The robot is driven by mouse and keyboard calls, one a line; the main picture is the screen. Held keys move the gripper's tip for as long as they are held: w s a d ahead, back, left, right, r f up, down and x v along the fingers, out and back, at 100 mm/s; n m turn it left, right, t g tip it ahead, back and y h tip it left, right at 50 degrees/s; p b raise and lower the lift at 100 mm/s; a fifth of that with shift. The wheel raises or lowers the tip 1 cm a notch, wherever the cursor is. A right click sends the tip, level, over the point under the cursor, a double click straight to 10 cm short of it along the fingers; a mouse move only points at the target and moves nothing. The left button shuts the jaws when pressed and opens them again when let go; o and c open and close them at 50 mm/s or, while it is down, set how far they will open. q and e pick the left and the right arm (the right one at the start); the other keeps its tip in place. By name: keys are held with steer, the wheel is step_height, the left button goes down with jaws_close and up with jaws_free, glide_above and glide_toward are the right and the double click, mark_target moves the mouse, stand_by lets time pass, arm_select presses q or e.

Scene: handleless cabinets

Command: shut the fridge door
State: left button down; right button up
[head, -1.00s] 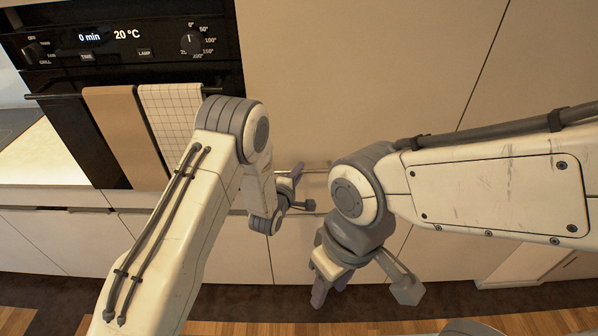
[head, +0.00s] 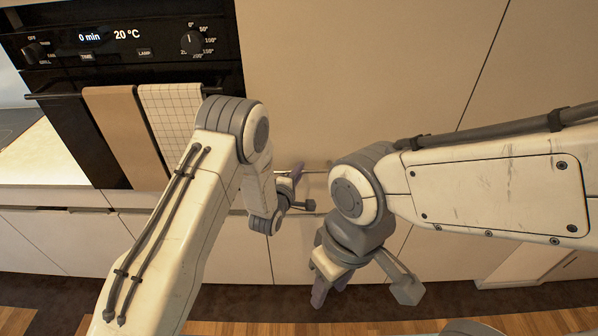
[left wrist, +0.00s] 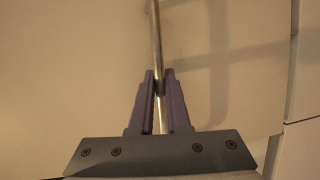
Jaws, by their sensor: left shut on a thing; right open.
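A tall plain cream panel (head: 360,70) fills the middle of the head view; it may be the fridge door, and I cannot tell whether it is ajar. A thin metal bar handle (head: 318,171) runs across its lower part. My left gripper (head: 297,173) is at this handle. In the left wrist view, the purple fingers of my left gripper (left wrist: 160,76) are shut around the handle (left wrist: 156,30), with the cream panel behind. My right gripper (head: 322,292) is open, lower down in front of the lower cabinet fronts, and appears to hold nothing. My arms hide part of the panel.
A black oven (head: 125,45) with a brown towel (head: 125,135) and a checked towel (head: 172,115) on its rail is at the left. A pale countertop (head: 45,155) lies beside it. Cabinet fronts (head: 60,240) run below. Dark and wooden floor shows along the bottom.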

arm_select(q)
steer(key=shift+w+a+f+b, duration=0.1)
steer(key=shift+w+b, duration=0.3)
steer(key=shift+b, duration=0.35)
steer(key=c, duration=0.9)
jaws_free()
steer(key=b+v, duration=0.3)
steer(key=v, duration=0.7)
steer(key=shift+s+a, duration=0.15)
